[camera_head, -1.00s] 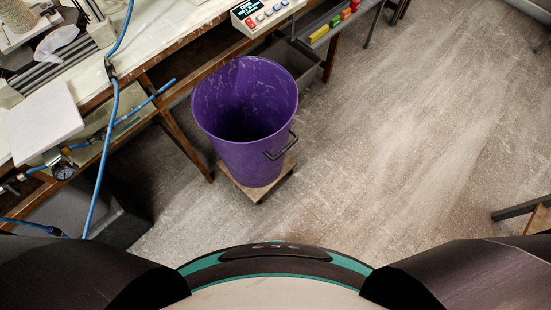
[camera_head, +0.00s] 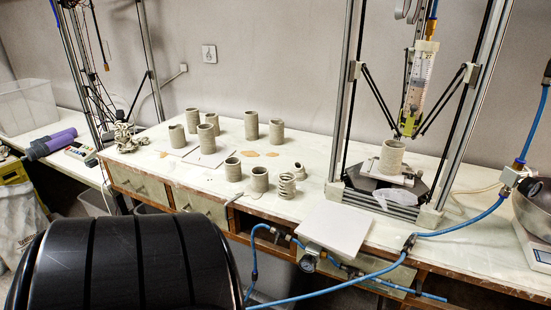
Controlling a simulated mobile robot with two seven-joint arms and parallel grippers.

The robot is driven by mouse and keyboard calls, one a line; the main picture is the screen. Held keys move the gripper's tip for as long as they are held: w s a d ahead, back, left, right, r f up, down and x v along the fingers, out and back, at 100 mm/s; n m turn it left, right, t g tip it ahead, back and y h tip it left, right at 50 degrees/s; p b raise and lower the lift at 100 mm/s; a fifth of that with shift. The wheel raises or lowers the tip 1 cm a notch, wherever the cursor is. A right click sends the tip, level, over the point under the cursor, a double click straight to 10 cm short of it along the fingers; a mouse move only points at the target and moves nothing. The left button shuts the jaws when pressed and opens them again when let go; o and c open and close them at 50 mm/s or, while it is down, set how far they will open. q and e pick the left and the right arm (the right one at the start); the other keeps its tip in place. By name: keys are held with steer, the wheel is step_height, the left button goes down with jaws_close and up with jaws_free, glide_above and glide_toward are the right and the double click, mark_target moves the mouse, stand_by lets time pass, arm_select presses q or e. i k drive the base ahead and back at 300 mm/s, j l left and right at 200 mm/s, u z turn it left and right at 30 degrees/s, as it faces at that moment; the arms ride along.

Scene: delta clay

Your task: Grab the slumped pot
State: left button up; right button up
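Several grey clay pots stand on the white bench top, most of them upright cylinders such as the tall one (camera_head: 277,132) in the back row. A low, squat clay piece (camera_head: 299,171) sits near the front, right of the cylinders. Just before it stands a pot of loose, separated coils (camera_head: 286,186). A tangled heap of clay (camera_head: 127,138) lies at the left by the left printer. Which of these is the slumped pot I cannot tell for sure. Neither gripper is in view; a large black link of mine fills the lower left.
A delta printer (camera_head: 345,120) stands on the bench at right, with a pot (camera_head: 391,157) on its plate. A white square board (camera_head: 334,229) lies at the front edge. Blue hoses (camera_head: 465,217) cross the front right. A purple cylinder (camera_head: 52,143) lies at far left.

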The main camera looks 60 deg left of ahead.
mark_target(297, 168)
steer(key=u, duration=1.9)
steer(key=i+j+z, duration=0.1)
steer(key=i+j, duration=0.4)
steer(key=i+j+z, duration=0.1)
steer(key=i+j, duration=0.35)
steer(key=j, duration=0.15)
